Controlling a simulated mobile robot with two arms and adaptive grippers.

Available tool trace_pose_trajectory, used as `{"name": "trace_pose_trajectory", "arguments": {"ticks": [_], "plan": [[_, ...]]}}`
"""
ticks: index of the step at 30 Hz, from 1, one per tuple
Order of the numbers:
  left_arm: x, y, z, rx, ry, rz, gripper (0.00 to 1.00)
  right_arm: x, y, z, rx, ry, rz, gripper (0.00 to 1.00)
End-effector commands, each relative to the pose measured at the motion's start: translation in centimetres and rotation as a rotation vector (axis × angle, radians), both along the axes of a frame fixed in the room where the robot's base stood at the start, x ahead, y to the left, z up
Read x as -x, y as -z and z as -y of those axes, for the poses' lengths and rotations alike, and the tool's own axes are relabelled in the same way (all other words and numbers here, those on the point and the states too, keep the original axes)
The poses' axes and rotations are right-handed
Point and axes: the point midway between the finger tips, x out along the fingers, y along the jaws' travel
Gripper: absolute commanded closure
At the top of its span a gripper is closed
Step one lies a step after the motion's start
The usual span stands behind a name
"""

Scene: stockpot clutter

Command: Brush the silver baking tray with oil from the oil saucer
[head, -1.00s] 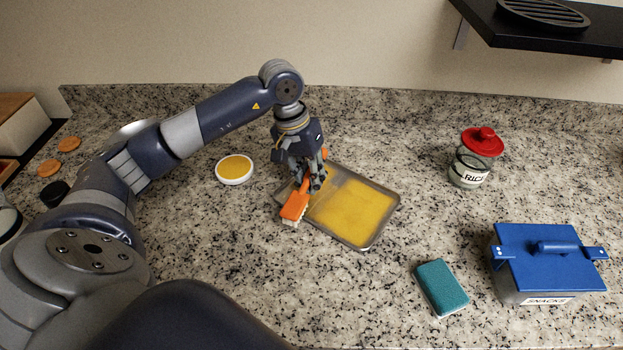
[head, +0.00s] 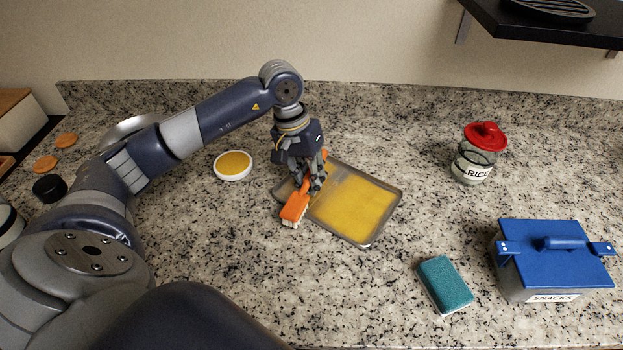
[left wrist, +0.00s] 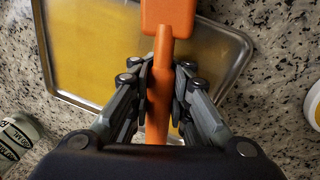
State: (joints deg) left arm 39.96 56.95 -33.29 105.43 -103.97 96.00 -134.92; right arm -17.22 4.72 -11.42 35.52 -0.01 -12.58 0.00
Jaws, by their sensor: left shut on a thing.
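My left gripper (head: 318,185) is shut on the handle of an orange brush (head: 295,207) with pale bristles; the handle (left wrist: 160,80) also shows between the fingers in the left wrist view. The brush head is over the left front edge of the silver baking tray (head: 369,241); I cannot tell if the bristles touch it. Yellow oil covers most of the tray floor, with a bare silver part at the left end, partly hidden by the gripper. The white oil saucer (head: 233,177), with yellow oil inside, stands left of the tray. My right gripper is not in view.
A teal sponge (head: 445,284) lies right of the tray in front. A red-lidded rice jar (head: 473,165) and a blue-lidded snacks box (head: 552,265) stand at the right. A dark shelf (head: 540,25) overhangs the back right. Orange discs (head: 46,163) lie far left.

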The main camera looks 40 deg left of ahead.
Motion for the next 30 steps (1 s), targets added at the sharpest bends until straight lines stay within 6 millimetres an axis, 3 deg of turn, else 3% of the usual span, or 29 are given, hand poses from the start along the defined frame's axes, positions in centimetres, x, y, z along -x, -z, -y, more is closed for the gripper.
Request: {"name": "trace_pose_trajectory", "arguments": {"ticks": [30], "plan": [[0.08,0.25,0.02,0.000,0.001,-0.003,1.00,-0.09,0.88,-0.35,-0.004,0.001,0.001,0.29]]}}
